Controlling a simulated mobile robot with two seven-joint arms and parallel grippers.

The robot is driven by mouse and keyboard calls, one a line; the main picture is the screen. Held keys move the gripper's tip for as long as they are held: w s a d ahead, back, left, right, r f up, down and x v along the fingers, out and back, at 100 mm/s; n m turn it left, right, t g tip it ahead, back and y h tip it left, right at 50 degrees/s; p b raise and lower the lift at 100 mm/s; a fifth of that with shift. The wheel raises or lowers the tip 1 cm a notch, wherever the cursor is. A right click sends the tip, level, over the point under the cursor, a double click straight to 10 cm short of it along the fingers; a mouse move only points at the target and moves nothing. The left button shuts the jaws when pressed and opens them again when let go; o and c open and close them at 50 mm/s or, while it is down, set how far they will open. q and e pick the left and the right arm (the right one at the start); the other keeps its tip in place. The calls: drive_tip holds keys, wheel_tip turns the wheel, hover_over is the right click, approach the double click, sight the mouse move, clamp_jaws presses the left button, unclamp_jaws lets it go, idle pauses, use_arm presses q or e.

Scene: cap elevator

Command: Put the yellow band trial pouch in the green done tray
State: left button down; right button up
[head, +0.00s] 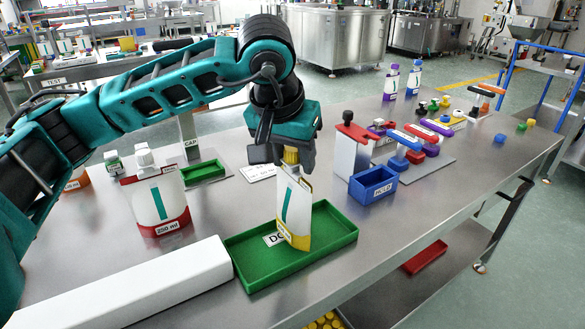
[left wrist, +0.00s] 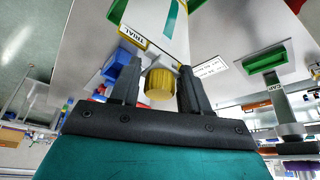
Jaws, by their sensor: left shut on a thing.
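The yellow band trial pouch (head: 293,207) is white with a teal stripe, a yellow cap and a yellow lower band. My left gripper (head: 283,150) is shut on it near the cap and holds it upright over the green done tray (head: 335,243). The pouch's lower end overlaps the tray in the head view; I cannot tell whether it touches the tray floor. In the left wrist view the pouch (left wrist: 160,38) and its yellow cap sit between the fingers (left wrist: 155,88). My right gripper does not show.
A long white box (head: 130,290) lies left of the tray. A red-band 250 ml pouch (head: 156,200) stands behind it. A blue hold bin (head: 373,186) and a white dispenser with a red top (head: 351,150) stand to the right. The table's front edge is close to the tray.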

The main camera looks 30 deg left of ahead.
use_arm(q)
wheel_tip(320, 180, down, 2)
drive_tip(key=shift+f, duration=0.2)
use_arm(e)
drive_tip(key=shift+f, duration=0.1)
use_arm(q)
drive_tip(key=shift+f+b, duration=0.2)
drive_tip(key=shift+b, duration=0.1)
drive_tip(key=c, duration=0.5)
unclamp_jaws()
drive_tip(key=shift+r, duration=0.1)
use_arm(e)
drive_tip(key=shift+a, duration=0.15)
use_arm(q)
drive_tip(key=shift+s+r+p, duration=0.1)
drive_tip(key=shift+r+p, duration=0.25)
drive_tip(key=shift+r, duration=0.15)
drive_tip(key=p+v, duration=0.1)
drive_tip(key=v, duration=1)
drive_tip(key=shift+s+r, duration=0.1)
drive_tip(key=shift+s, duration=0.05)
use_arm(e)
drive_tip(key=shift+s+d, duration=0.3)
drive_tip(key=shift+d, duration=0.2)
